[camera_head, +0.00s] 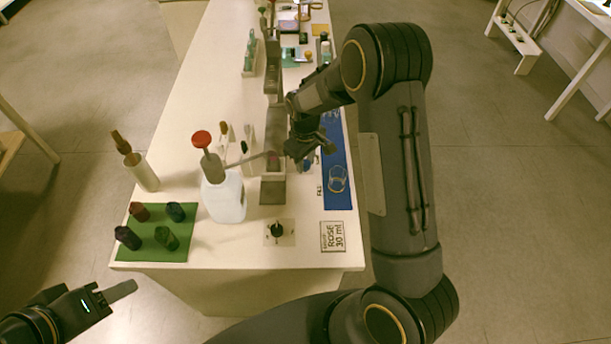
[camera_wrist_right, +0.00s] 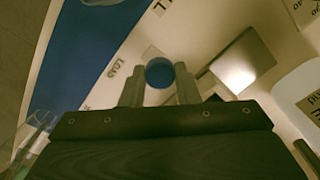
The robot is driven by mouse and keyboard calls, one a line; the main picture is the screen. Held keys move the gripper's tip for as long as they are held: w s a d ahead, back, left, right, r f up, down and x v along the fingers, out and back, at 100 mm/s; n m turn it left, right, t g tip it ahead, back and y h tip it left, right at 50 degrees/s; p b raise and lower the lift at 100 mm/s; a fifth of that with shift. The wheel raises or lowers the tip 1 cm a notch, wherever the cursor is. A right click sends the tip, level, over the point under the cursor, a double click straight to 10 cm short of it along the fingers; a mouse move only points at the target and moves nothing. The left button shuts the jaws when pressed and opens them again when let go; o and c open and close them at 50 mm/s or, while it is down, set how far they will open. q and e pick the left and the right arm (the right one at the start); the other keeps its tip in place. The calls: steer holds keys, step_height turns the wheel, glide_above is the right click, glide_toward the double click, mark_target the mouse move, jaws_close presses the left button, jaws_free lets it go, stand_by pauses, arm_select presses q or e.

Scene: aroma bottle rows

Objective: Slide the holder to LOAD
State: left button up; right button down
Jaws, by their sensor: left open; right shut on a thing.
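My right gripper (camera_head: 308,148) reaches down over the table beside the metal track. In the right wrist view its two fingers (camera_wrist_right: 160,88) are shut on a round blue knob (camera_wrist_right: 159,73), which I take to be the holder's handle. The rest of the holder is largely hidden. The knob also shows in the head view (camera_head: 306,165), just below the gripper. My left gripper (camera_head: 108,292) is open and empty, off the table's front left corner.
A white pump bottle (camera_head: 223,196) with a red top stands left of the track, its spout reaching across. A blue mat (camera_head: 338,200) with glasses lies on the right. A green mat (camera_head: 150,245) with several dark caps, a dial (camera_head: 278,231) and a ROSE card (camera_head: 333,237) are in front.

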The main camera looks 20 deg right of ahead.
steer(key=w, duration=0.1)
steer(key=w+d, duration=0.1)
steer(key=w, duration=0.1)
steer(key=w+d, duration=0.1)
steer(key=w, duration=0.1)
steer(key=c, duration=1.1)
jaws_free()
step_height(320, 180, up, 8)
steer(key=shift+b, duration=0.45)
steer(key=shift+f, duration=0.1)
